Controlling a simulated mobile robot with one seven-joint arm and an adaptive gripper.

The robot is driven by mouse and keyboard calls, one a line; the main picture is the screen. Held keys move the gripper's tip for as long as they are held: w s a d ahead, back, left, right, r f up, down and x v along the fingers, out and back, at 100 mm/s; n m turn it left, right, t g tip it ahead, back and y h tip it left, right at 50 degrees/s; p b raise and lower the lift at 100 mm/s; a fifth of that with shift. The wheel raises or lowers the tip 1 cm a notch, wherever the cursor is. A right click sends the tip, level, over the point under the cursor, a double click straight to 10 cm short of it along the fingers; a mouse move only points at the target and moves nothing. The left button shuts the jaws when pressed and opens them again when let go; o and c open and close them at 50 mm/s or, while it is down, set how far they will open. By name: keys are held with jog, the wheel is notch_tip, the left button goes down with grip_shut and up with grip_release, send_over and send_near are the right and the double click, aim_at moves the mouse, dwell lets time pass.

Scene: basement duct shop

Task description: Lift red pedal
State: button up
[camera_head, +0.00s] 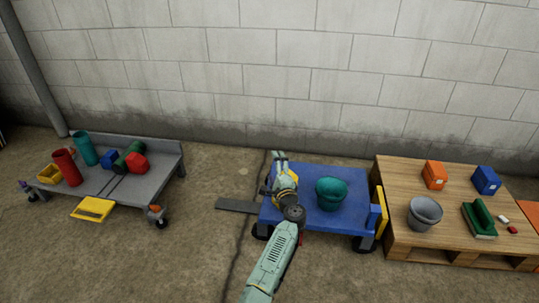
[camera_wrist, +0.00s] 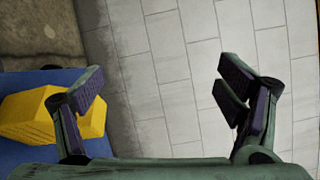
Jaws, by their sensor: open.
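I cannot make out a clear red pedal in either view. Red things in the head view are a red cylinder (camera_head: 67,167) and a red faceted piece (camera_head: 137,163) on the grey cart at left, and a tiny red piece (camera_head: 513,229) on the wooden pallet at right. My gripper (camera_head: 280,156) is over the back left part of the blue cart (camera_head: 341,220). In the wrist view my gripper (camera_wrist: 160,82) is open and empty, its fingers wide apart before the block wall. A yellow block (camera_wrist: 40,115) lies on the blue surface beside the left finger.
The grey cart (camera_head: 112,201) also carries a teal cylinder (camera_head: 86,149). A yellow plate (camera_head: 92,209) sits at its front edge. A teal bowl-shaped piece (camera_head: 331,192) stands on the blue cart. The pallet (camera_head: 398,194) bears a grey bucket (camera_head: 425,212).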

jog(key=shift+n, duration=0.8)
jog(key=shift+w+a+r, duration=0.1)
jog(key=shift+a+r, duration=0.2)
jog(key=shift+r, duration=0.45)
jog(key=shift+w+a+r, duration=0.15)
jog(key=shift+a+r, duration=0.2)
jog(key=shift+r, duration=0.35)
jog(key=shift+w+a+r, duration=0.1)
jog(key=shift+a+r, duration=0.2)
jog(key=shift+r, duration=0.45)
